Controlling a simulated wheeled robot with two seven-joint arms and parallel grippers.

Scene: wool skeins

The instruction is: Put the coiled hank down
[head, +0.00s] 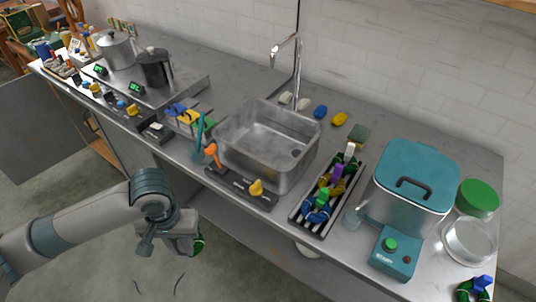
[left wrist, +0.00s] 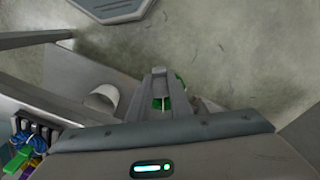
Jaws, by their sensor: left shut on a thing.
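My left gripper (head: 186,242) hangs over the floor in front of the counter's front edge. It is shut on a green coiled hank (head: 200,246), mostly hidden behind the fingers. A slotted dark rack (head: 303,221) on the counter holds several coiled hanks with coloured clips. My right gripper is not in view.
A steel sink basin (head: 262,158) stands left of the rack. A teal-lidded steamer (head: 415,175) and a glass bowl (head: 468,240) stand to its right. Another dark green hank with a blue clip (head: 478,287) lies at the lower right. A control strip (head: 240,187) lines the counter front.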

